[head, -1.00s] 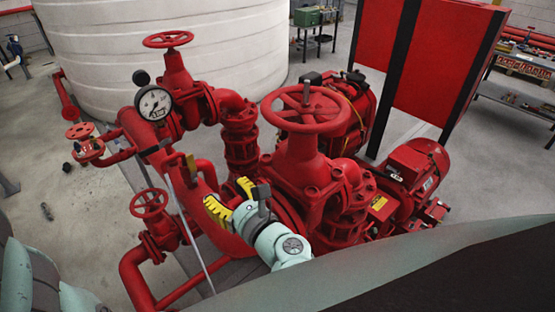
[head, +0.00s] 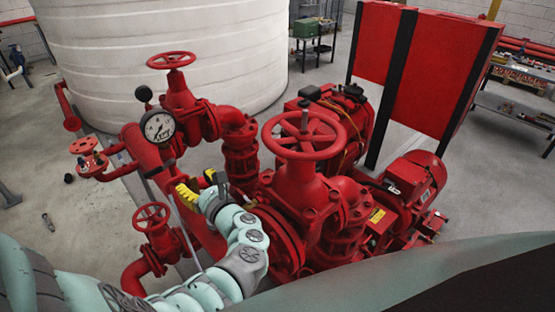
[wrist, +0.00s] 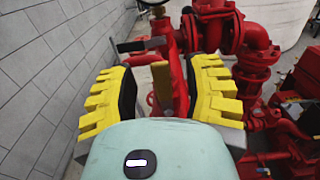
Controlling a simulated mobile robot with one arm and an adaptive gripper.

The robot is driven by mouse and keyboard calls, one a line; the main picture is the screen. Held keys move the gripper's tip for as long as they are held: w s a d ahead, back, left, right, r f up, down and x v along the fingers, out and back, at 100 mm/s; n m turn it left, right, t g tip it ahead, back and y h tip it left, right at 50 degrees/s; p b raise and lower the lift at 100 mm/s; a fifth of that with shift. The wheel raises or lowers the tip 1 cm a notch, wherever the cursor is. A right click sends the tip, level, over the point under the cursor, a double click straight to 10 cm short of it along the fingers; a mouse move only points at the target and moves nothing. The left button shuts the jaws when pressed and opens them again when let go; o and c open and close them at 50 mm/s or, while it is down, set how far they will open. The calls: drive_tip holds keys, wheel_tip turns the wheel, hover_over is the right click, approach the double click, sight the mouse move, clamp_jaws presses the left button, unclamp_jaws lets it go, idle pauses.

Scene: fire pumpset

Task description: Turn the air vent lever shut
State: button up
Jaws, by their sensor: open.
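My gripper (head: 198,184) is open, with its yellow fingers beside the red pipe below the pressure gauge (head: 158,127). In the wrist view my gripper (wrist: 162,72) has its fingers wide apart. A small upright brass-coloured lever (wrist: 161,84) stands in the gap between them, with space on both sides. A dark, flat lever (wrist: 140,45) lies crosswise on the red pipe farther on; a dark handle also shows below the gauge in the head view (head: 159,169). I cannot tell for certain which is the air vent lever. The gripper hides the brass one in the head view.
A large red handwheel (head: 304,134) and its valve body stand right of my arm. A smaller handwheel (head: 151,217) is at lower left. A white tank (head: 170,60) is behind. In the wrist view a grey block wall (wrist: 50,80) is on the left.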

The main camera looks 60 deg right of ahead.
drive_tip(key=shift+x, duration=1.1)
drive_tip(key=shift+o, duration=0.2)
clamp_jaws()
